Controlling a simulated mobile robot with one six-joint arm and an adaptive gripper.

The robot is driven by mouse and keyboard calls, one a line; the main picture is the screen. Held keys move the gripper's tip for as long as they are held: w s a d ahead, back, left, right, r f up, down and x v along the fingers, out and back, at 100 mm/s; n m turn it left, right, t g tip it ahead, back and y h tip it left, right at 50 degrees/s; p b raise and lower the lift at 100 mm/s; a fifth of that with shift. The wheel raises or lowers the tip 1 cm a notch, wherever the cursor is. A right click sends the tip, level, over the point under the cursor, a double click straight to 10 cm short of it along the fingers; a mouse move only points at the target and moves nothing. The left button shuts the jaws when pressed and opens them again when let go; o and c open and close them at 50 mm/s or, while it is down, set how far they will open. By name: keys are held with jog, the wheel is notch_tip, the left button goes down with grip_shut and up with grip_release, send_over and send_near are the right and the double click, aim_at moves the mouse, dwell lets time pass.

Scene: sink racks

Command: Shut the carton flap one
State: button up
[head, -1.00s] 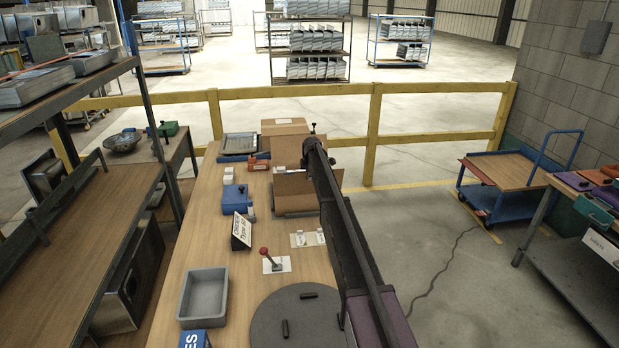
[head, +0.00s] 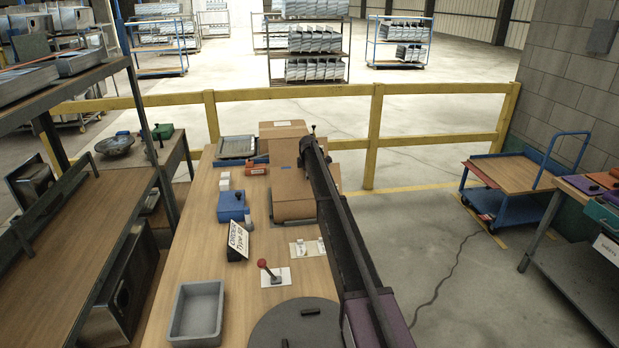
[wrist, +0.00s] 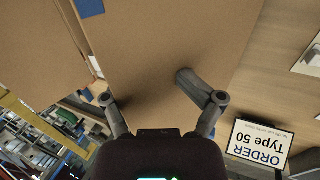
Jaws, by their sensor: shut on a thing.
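The brown carton (head: 293,210) stands on the bench beside my arm in the head view. Its side facing the camera shows as plain cardboard, partly covered on the right by my arm. In the wrist view a broad cardboard panel (wrist: 165,35), which looks like the flap, fills the middle. My gripper (wrist: 145,88) is shut on the flap, with one finger at its left edge and the other against its face. In the head view my fingertips are hidden behind the wrist. I cannot tell how near the flap is to fully shut.
A second carton (head: 283,128) stands behind. A blue box (head: 232,205), an order sign (head: 238,238), a red-knobbed lever (head: 265,264) and a grey tray (head: 198,313) are on the bench. The order sign also shows close by in the wrist view (wrist: 258,142).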

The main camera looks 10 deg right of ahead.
jog(key=shift+o, duration=1)
jog(key=w+f+b, duration=0.2)
jog(key=shift+w+a+f, duration=0.1)
jog(key=shift+w+f, duration=0.05)
jog(key=shift+w, duration=0.2)
jog(key=shift+w+f, duration=0.15)
jog(key=shift+f, duration=0.05)
grip_shut()
jog(key=shift+s, duration=0.2)
jog(key=b+x, duration=0.2)
jog(key=shift+w+f, duration=0.1)
jog(key=shift+f, duration=0.15)
